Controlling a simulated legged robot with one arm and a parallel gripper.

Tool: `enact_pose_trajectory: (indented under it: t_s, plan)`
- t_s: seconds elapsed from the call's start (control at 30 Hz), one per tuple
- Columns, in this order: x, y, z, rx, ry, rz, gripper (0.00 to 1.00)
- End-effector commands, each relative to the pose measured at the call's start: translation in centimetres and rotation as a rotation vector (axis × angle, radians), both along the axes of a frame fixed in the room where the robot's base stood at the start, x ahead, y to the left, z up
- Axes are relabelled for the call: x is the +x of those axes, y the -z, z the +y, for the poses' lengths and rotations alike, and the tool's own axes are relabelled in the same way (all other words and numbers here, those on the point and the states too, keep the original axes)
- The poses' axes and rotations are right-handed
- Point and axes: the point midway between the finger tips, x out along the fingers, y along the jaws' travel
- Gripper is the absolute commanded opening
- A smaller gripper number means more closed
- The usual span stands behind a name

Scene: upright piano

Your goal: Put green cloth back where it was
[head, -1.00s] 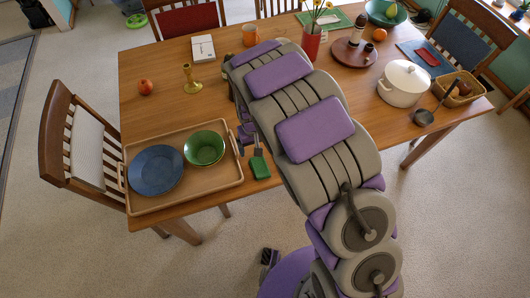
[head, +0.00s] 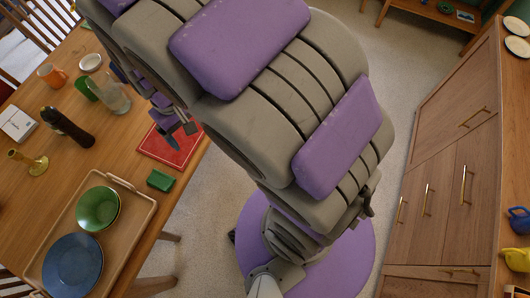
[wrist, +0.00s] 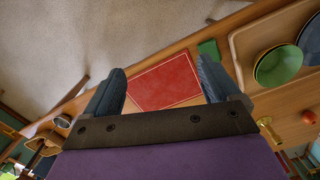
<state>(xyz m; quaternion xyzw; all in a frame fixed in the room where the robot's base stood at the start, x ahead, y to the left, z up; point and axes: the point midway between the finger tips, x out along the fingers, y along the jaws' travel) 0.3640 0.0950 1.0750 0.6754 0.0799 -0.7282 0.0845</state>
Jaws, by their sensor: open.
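The green cloth (head: 160,180) is a small folded dark green block. It lies on the table near the front edge, between the wooden tray and the red mat, and also shows in the wrist view (wrist: 208,48) just beyond the right finger. My gripper (head: 180,135) is over the red mat (head: 168,150), apart from the cloth. In the wrist view my gripper (wrist: 162,66) has its two fingers wide apart with nothing between them, only the red mat below.
The wooden tray (head: 147,190) holds a green bowl (head: 98,209) and a blue plate (head: 72,264).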

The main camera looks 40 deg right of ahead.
Motion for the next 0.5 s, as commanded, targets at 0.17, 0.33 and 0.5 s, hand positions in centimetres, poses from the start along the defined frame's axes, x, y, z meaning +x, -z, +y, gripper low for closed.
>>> enact_pose_trajectory:
  t_s: [0.17,0.33,0.5]
  plan:
    - [-5.2,-3.5,-3.9,0.001,0.085,0.020,0.90]
    - [-10.8,-5.6,-6.7,0.000,0.152,0.046,0.90]
    - [-15.7,-6.7,-8.5,-0.006,0.202,0.066,0.90]
